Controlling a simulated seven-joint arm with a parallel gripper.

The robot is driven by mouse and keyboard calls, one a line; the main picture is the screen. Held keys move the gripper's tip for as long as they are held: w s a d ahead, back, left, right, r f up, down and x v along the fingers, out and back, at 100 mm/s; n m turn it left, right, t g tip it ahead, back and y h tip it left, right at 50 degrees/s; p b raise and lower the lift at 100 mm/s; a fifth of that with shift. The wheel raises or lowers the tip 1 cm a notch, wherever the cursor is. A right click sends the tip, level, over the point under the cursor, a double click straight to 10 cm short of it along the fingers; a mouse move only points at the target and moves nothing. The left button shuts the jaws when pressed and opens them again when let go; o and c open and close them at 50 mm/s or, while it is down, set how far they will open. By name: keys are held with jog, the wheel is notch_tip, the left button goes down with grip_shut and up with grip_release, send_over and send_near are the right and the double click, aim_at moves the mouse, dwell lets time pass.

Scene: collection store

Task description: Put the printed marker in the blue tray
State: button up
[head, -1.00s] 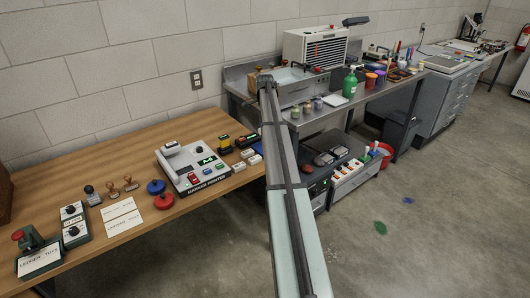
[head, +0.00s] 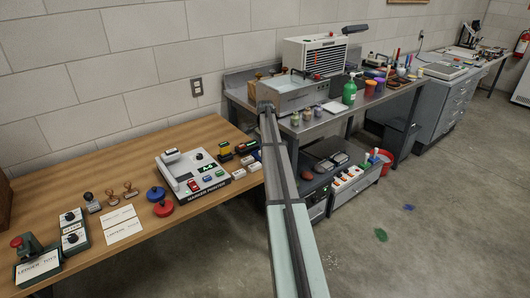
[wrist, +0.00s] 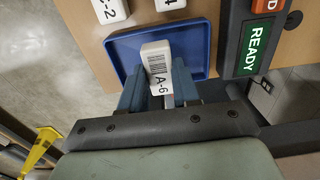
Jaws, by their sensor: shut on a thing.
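The printed marker (wrist: 156,62) is a white block with a barcode and "A-6" on it, in the middle of the wrist view. My gripper (wrist: 158,80) is shut on it, with one blue-grey finger on each side. The blue tray (wrist: 199,32) is a shallow tray on the wooden table, and the marker's far end lies within its outline. I cannot tell whether the marker touches the tray floor.
A white block marked "C-2" (wrist: 110,10) lies beside the tray. A dark device with a green "READY" panel (wrist: 253,48) stands close on its right. The marker printer (head: 195,172) is on the wooden table (head: 150,240). The steel bench (head: 335,115) stands to the right.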

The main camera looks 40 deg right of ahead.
jog(key=shift+f, duration=0.9)
jog(key=shift+f, duration=0.1)
jog(key=o, duration=1)
notch_tip(320, 180, up, 12)
jog(key=shift+r, duration=0.1)
